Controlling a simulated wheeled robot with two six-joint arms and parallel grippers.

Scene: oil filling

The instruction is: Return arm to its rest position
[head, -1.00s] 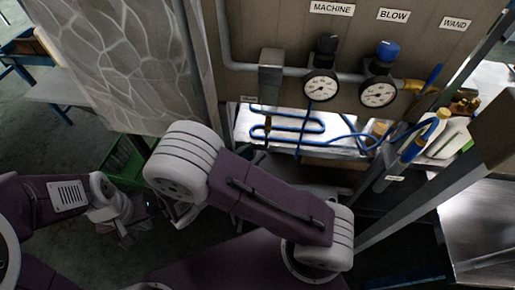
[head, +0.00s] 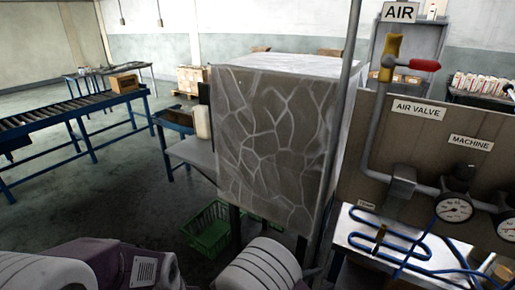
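The white ribbed joint of my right arm (head: 262,270) shows at the bottom centre, in front of the stone-patterned cabinet. A purple link with a vent panel, part of my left arm (head: 120,264), shows at the bottom left beside a white rounded joint. The rest of both arms is cut off by the lower edge. No fingertips of either gripper show, so I cannot see what they hold.
The stone-patterned cabinet (head: 262,140) stands ahead, with a green crate (head: 208,235) at its foot. The gauge panel (head: 425,150) with a red-handled valve (head: 405,64) and blue hose (head: 385,252) is at right. A roller conveyor (head: 70,108) stands far left; open floor lies before it.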

